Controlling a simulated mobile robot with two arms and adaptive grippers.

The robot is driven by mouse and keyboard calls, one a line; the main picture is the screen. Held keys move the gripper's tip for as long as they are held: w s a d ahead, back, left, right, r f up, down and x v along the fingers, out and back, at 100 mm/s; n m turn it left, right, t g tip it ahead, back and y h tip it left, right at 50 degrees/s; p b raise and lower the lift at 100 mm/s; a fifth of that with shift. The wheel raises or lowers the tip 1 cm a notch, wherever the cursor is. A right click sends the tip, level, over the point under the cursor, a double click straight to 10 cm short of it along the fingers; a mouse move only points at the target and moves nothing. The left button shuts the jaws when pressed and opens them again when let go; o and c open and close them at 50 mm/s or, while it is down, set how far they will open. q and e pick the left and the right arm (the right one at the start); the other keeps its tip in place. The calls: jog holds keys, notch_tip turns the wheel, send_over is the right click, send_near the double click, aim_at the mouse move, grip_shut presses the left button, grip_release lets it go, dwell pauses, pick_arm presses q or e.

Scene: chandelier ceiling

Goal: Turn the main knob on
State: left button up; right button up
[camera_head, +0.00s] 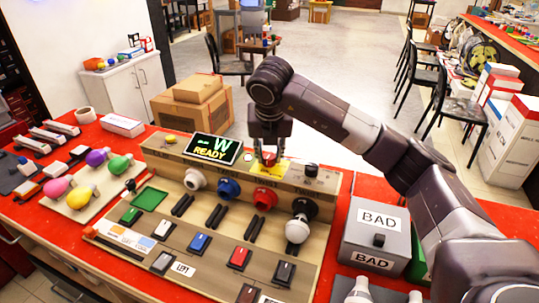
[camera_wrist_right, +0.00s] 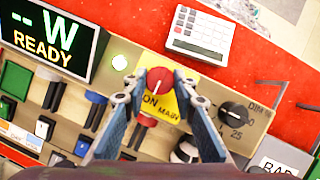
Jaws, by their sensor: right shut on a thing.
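The main knob is red and sits on a yellow plate marked "ON" and "MAIN" (camera_wrist_right: 182,108) on top of the wooden test panel (camera_head: 165,150). In the right wrist view the knob (camera_wrist_right: 160,76) is between the two fingertips of my right gripper (camera_wrist_right: 160,80), which is shut on it. In the head view my right gripper (camera_head: 268,153) reaches down onto the yellow plate (camera_head: 292,172), and its fingers partly hide the knob. My left gripper is not in view.
A display (camera_head: 212,148) reads "--W READY". A black dial marked "DIM" (camera_wrist_right: 236,113) is right of the plate. A white bulb (camera_head: 297,230) sits in a black socket. Coloured bulbs (camera_head: 80,194) lie at left; a grey "BAD" box (camera_head: 352,240) stands at right.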

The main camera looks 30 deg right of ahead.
jog(key=shift+r, duration=0.1)
jog(key=o, duration=1.2)
jog(key=shift+c, duration=0.2)
jog(key=v, duration=1.2)
